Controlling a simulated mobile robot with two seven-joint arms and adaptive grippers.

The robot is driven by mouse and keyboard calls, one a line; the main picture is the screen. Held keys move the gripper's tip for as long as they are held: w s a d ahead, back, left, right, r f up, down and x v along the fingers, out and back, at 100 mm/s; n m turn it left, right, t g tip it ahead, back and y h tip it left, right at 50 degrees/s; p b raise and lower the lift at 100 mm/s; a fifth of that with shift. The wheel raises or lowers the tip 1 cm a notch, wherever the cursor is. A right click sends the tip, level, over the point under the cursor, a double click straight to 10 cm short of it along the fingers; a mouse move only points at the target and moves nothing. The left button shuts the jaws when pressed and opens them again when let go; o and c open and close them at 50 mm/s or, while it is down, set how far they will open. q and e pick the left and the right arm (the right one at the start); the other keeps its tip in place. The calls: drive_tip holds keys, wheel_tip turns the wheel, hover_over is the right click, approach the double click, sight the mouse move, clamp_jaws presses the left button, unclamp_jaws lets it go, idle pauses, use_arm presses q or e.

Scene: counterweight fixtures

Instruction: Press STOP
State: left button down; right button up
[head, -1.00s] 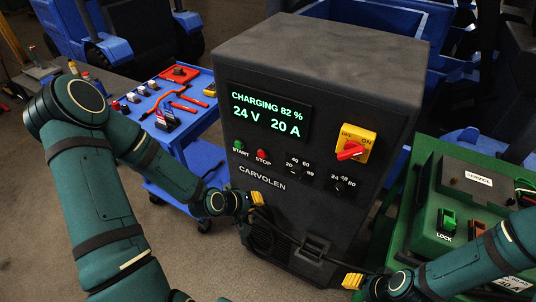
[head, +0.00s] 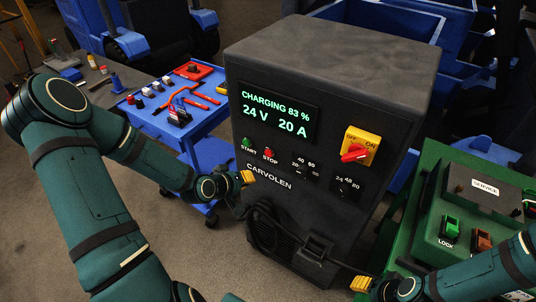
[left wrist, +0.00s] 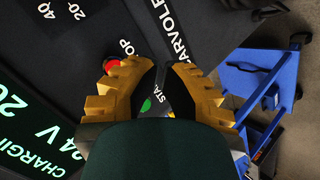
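The red STOP button (head: 269,153) is on the front panel of the dark charger (head: 310,200), right of the green START button (head: 247,143). In the left wrist view the red STOP button (left wrist: 113,64) shows beside the left finger, partly covered by it. The green START button (left wrist: 147,105) shows in part between the fingers. My left gripper (head: 247,177) is in front of the panel, below and left of STOP; its yellow fingers look shut and empty. I cannot tell whether it touches the panel. My right gripper (head: 361,284) is low in front of the charger; its finger state is unclear.
The display (head: 275,113) reads CHARGING 83 %, 24 V, 20 A. A yellow switch plate with a red knob (head: 354,152) and two dials sit right of the buttons. A blue tool cart (head: 205,128) stands left, a green unit (head: 430,225) right. A black cable hangs low in front.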

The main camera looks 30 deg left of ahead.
use_arm(q)
drive_tip(key=w+b, duration=0.1)
drive_tip(key=w, duration=0.7)
drive_tip(key=shift+d+b, duration=0.3)
drive_tip(key=shift+b, duration=0.1)
drive_tip(key=shift+w, duration=0.15)
idle(1.0)
drive_tip(key=shift+w, duration=0.25)
drive_tip(key=shift+w+d+b, duration=0.1)
drive_tip(key=shift+w+b, duration=0.25)
drive_tip(key=shift+w, duration=0.2)
idle(0.9)
drive_tip(key=shift+s, duration=1)
drive_tip(key=s, duration=0.1)
drive_tip(key=s+p, duration=0.1)
drive_tip(key=s, duration=0.3)
drive_tip(key=shift+a, duration=0.3)
